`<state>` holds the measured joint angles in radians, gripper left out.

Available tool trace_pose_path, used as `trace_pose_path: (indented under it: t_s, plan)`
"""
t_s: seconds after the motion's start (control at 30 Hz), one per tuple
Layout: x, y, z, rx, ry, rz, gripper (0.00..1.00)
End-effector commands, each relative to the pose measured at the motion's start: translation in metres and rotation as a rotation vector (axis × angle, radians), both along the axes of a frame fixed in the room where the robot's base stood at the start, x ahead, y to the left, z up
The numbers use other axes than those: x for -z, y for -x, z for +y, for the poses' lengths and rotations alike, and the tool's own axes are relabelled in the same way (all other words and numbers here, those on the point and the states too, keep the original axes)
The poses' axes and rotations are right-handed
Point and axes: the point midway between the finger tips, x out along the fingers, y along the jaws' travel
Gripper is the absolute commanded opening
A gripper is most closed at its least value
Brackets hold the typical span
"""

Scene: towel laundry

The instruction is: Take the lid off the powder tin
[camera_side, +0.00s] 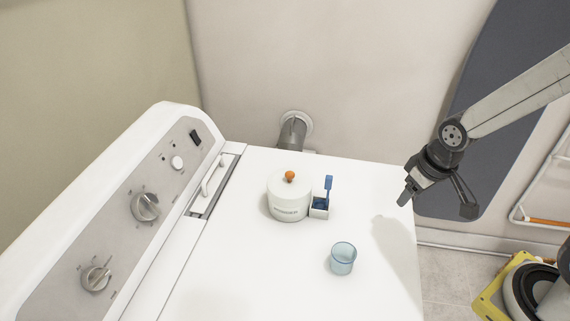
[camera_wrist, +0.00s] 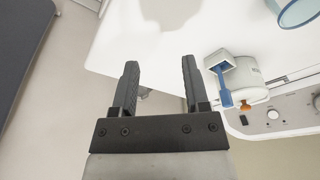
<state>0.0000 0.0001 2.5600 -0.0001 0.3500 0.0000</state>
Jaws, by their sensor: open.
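The white powder tin (camera_side: 289,203) stands upright on the white machine top. Its white lid (camera_side: 276,179) with an orange knob (camera_side: 290,176) is on it. In the wrist view the tin (camera_wrist: 243,78) lies to the right of the jaws, with its orange knob (camera_wrist: 245,106) showing. My gripper (camera_side: 436,205) is raised at the right edge of the machine, well apart from the tin. Its two fingers (camera_wrist: 158,85) are spread with nothing between them.
A small white box with a blue scoop (camera_side: 321,205) stands right beside the tin. A clear blue cup (camera_side: 343,259) stands nearer the front. The control panel (camera_side: 125,215) rises at the left. A grey pipe (camera_side: 292,132) is on the wall behind. The machine top's right side is clear.

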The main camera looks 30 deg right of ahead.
Motion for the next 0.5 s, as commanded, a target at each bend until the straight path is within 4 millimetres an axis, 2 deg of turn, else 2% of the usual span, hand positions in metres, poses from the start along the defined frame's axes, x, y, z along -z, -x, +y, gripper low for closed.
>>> trace_pose_path:
  t_s: [0.03,0.07,0.1,0.5]
  plan:
    - [0.0000,0.0000,0.0000,0.000,0.000,0.000,0.59]
    - [0.0000,0.0000,0.0000,0.000,0.000,0.000,0.68]
    - [0.0000,0.0000,0.0000,0.000,0.000,0.000,0.70]
    - [-0.0017,-0.0054,0.0020,-0.028,0.004,0.003,0.70]
